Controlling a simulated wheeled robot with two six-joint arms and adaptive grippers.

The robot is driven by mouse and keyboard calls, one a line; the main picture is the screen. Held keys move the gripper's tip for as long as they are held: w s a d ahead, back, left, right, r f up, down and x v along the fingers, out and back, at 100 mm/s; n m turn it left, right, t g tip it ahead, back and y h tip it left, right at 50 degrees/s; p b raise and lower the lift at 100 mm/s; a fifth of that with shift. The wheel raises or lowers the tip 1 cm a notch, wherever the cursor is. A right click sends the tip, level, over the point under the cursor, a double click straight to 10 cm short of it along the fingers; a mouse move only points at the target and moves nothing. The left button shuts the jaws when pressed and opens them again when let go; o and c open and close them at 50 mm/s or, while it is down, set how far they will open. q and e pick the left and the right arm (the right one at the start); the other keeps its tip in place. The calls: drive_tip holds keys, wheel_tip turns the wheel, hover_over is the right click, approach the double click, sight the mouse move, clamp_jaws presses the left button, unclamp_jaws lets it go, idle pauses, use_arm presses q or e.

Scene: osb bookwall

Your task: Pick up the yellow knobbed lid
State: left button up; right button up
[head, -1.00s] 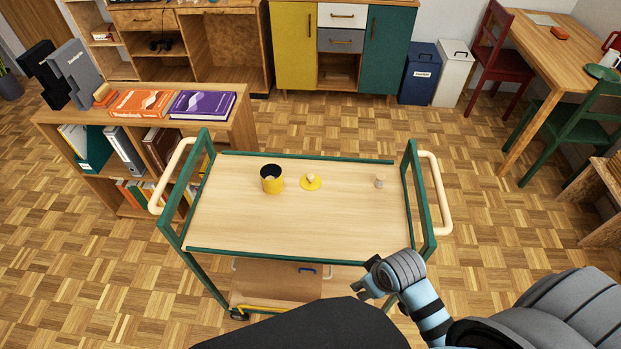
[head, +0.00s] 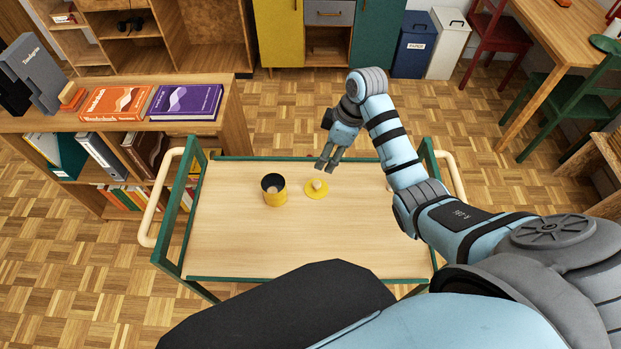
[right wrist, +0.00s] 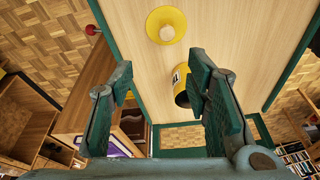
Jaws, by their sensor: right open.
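The yellow knobbed lid (head: 316,189) lies on the trolley top (head: 240,240), with its pale wooden knob up. It also shows in the right wrist view (right wrist: 166,26), at the top and beyond the fingers. A yellow pot (head: 274,190) with a dark inside stands just left of the lid; in the right wrist view the pot (right wrist: 181,85) shows between the fingers, farther off. My right gripper (head: 327,166) is open and empty, pointing down above the lid and apart from it. My left gripper is not in view.
The trolley has green rails and a cream handle (head: 166,198) at the left. A low bookshelf (head: 215,134) with an orange book (head: 117,103) and a purple book (head: 186,102) stands behind left. The trolley's front and middle are bare.

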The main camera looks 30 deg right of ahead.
drive_tip(key=b, duration=0.1)
hover_over(317, 183)
drive_tip(key=s+d, duration=0.1)
drive_tip(key=s, duration=0.1)
drive_tip(key=f, duration=0.5)
drive_tip(key=shift+w+d+f, duration=0.15)
drive_tip(key=shift+w+f, duration=0.1)
drive_tip(key=shift+f, duration=0.05)
drive_tip(key=b+x, duration=0.1)
drive_tip(key=x, duration=0.5)
drive_tip(key=shift+w+f, duration=0.1)
drive_tip(key=shift+w, duration=0.15)
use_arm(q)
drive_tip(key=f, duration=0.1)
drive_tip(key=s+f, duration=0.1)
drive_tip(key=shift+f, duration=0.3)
use_arm(e)
drive_tip(key=shift+s, duration=0.15)
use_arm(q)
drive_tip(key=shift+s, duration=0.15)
use_arm(e)
drive_tip(key=c, duration=1)
drive_tip(key=shift+c, duration=0.2)
